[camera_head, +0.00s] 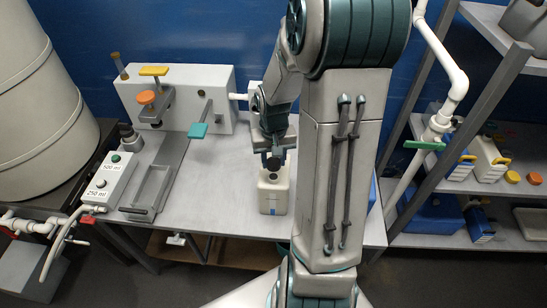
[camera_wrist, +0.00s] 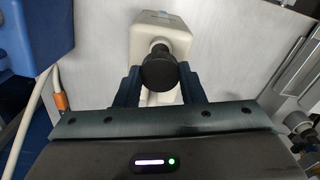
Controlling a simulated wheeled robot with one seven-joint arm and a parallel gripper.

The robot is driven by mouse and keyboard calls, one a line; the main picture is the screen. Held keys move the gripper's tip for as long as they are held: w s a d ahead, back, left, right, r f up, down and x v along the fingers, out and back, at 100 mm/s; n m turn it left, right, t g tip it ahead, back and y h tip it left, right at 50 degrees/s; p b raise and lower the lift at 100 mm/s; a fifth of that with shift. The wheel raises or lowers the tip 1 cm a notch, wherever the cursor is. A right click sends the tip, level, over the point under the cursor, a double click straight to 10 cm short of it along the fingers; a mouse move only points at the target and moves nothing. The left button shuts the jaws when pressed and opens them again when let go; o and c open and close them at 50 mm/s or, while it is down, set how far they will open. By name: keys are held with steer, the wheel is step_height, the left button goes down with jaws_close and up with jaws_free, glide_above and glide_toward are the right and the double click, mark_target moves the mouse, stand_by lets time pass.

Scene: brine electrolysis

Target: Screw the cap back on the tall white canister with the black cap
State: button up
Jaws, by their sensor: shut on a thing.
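The tall white canister (camera_head: 272,194) stands upright on the grey bench, below my gripper in the head view. It also shows in the wrist view (camera_wrist: 160,32), with its neck toward my fingers. The black cap (camera_wrist: 159,68) is between my two fingers in the wrist view. My gripper (camera_head: 273,157) is shut on the cap, right at the top of the canister. In the wrist view the neck shows just behind the cap. I cannot tell whether the cap touches the neck or sits a little above it. My arm hides part of the bench to the right.
A white machine with an orange knob (camera_head: 146,97) and a green lever (camera_head: 198,130) stands at the back left. A button box (camera_head: 110,177) sits on the left. A shelf with several containers (camera_head: 490,160) is at the right.

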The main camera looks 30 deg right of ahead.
steer(key=b, duration=0.4)
glide_above(273, 180)
steer(key=shift+f, duration=2.35)
steer(key=shift+f+b, duration=0.75)
steer(key=shift+f, duration=0.1)
steer(key=shift+f+m, duration=0.1)
steer(key=shift+m, duration=0.3)
steer(key=shift+m+b, duration=0.8)
steer(key=shift+m, duration=1.7)
steer(key=shift+m+b, duration=0.45)
steer(key=shift+m, duration=0.45)
steer(key=m, duration=0.4)
